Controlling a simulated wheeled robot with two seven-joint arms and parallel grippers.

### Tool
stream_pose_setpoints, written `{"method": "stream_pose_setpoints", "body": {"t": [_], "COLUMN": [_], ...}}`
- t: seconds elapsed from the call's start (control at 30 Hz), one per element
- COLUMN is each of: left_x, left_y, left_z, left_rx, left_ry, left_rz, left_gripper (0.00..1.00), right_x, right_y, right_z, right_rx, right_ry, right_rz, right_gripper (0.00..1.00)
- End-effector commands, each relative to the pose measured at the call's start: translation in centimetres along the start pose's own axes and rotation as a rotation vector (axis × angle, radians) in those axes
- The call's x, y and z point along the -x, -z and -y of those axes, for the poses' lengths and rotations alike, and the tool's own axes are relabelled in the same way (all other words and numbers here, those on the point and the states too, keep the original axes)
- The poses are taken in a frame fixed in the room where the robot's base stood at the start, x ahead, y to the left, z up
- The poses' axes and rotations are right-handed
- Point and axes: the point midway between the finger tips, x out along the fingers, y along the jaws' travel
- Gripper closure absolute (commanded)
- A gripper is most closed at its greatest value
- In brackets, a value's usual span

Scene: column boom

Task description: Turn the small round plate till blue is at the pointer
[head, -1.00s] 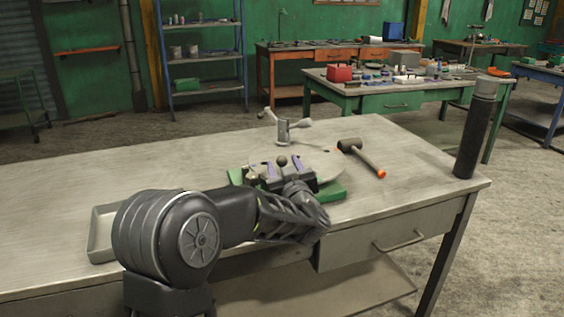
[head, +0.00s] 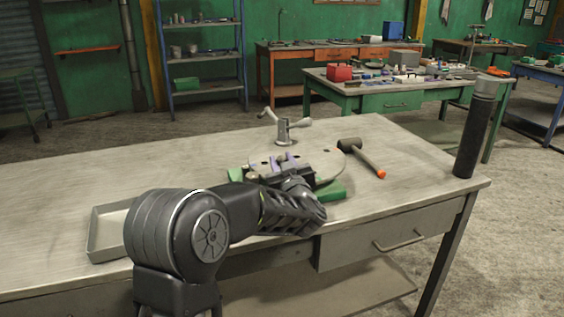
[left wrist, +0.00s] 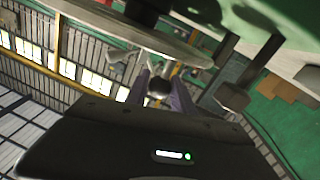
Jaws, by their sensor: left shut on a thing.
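The small round plate (head: 328,164) is pale grey and lies flat over a green base (head: 333,191) on the workbench. My left gripper (head: 274,161) is at the plate's left side and covers part of it. Its purple fingers are shut on a dark round knob (left wrist: 159,88), which shows between them in the left wrist view. The plate's edge (left wrist: 130,32) shows above the fingers there. I cannot make out a blue mark or the pointer. My right gripper is not in view.
A mallet (head: 363,158) lies right of the plate. A grey metal fixture with handles (head: 284,129) stands behind it. A shallow grey tray (head: 105,232) is at the left front, and a dark cylinder (head: 472,135) stands at the right corner. The bench's left side is largely clear.

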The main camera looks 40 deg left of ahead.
Motion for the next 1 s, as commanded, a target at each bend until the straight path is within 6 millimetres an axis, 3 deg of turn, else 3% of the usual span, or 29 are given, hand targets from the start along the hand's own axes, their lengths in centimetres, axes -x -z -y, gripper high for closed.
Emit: {"method": "stream_pose_setpoints", "body": {"t": [0.1,1.0], "left_x": [0.01,0.01], "left_y": [0.0,-0.02], "left_z": [0.0,0.0], "left_rx": [0.0,0.0], "left_ry": [0.0,0.0], "left_rz": [0.0,0.0], "left_gripper": [1.0,1.0], "right_x": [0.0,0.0], "right_y": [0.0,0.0], "right_z": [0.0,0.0], "right_rx": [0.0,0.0], "right_ry": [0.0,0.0], "right_rz": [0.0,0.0], "right_gripper": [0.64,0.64]}}
